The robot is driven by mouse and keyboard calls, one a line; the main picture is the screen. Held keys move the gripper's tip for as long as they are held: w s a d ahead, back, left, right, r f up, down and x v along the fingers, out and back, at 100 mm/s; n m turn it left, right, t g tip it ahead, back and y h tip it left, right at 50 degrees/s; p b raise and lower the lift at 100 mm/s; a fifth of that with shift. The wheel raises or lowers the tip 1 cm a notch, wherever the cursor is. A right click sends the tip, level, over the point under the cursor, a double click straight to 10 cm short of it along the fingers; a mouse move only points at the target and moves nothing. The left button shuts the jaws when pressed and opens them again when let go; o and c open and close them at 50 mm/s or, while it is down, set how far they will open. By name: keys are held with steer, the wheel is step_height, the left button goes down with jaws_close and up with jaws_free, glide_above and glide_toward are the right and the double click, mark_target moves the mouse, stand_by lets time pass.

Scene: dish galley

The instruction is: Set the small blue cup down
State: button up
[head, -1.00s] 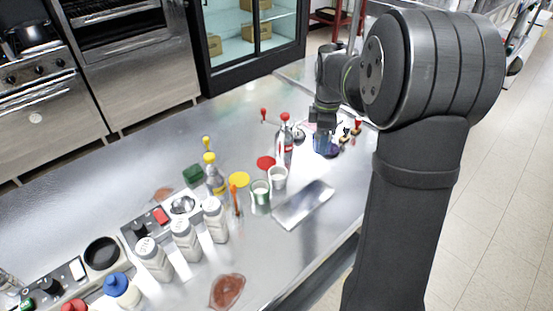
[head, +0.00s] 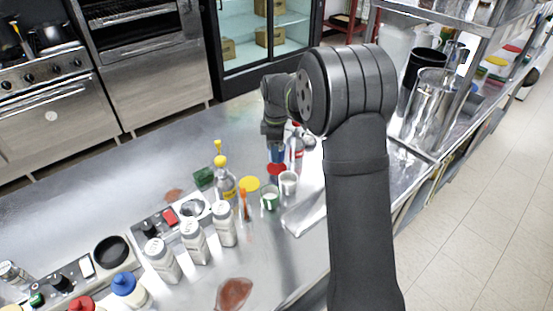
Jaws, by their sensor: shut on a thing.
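The small blue cup (head: 277,153) is in my gripper (head: 274,141), which is shut on it. The cup looks upright and appears just behind a red disc (head: 275,169) on the steel counter. I cannot tell whether its base touches the counter or hangs above it. The arm hides part of the area to the right of the cup.
A bottle (head: 297,150) stands close to the right of the cup. A white cup (head: 288,184), a green cup (head: 270,200) and a yellow disc (head: 249,184) are in front. Shakers (head: 194,242) and a metal tray (head: 305,215) lie nearer. The back-left counter is clear.

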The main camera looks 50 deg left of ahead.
steer(key=shift+f, duration=1.9)
steer(key=shift+f, duration=0.15)
steer(key=o, duration=1)
step_height(320, 180, up, 12)
steer(key=shift+r, duration=0.2)
